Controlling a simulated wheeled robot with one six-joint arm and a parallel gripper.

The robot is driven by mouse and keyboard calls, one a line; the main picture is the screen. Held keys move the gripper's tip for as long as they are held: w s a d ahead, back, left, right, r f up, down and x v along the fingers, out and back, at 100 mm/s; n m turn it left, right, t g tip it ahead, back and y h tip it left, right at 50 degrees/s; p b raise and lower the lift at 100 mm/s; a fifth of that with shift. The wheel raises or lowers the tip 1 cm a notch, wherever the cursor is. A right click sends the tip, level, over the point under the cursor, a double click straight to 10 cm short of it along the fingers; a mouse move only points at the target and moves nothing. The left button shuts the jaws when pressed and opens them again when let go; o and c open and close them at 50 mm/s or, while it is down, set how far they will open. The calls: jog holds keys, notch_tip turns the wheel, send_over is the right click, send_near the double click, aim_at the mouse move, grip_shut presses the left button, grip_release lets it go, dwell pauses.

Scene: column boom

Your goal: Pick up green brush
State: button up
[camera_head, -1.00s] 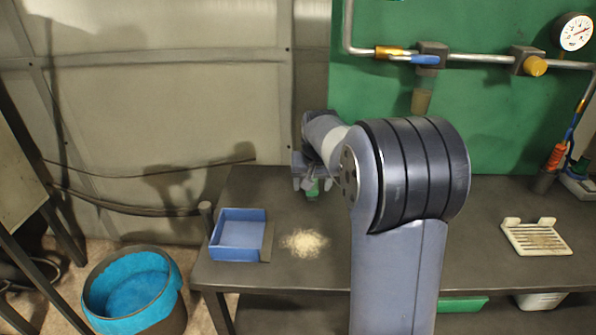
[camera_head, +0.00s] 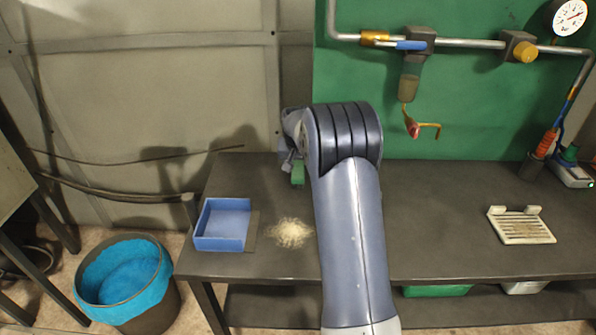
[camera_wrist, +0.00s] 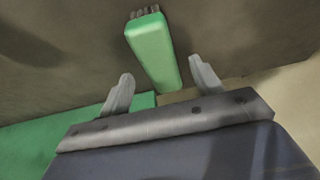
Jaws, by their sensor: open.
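The green brush (camera_head: 298,172) shows at the back of the dark workbench, just below my gripper (camera_head: 290,166), with part of it hidden by my arm. In the wrist view the green brush (camera_wrist: 150,48) has a block-shaped green body with bristles at its far end. My gripper (camera_wrist: 160,67) is open, with one finger on each side of the brush's near end. Space shows between the brush and both fingers, and I cannot tell how far apart they are in depth.
A blue open tray (camera_head: 223,226) stands left on the workbench (camera_head: 440,215), beside a pile of pale shavings (camera_head: 290,233). A slatted white rack (camera_head: 522,226) lies at the right. A blue-lined bin (camera_head: 127,275) stands on the floor. Pipes cross the green panel.

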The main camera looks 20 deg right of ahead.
aim_at(298, 167)
jog(key=x, duration=0.3)
jog(key=shift+w, duration=0.1)
jog(key=shift+f, duration=0.1)
jog(key=shift+f, duration=0.25)
dwell(0.3)
jog(key=shift+c, duration=0.3)
jog(key=c, duration=1)
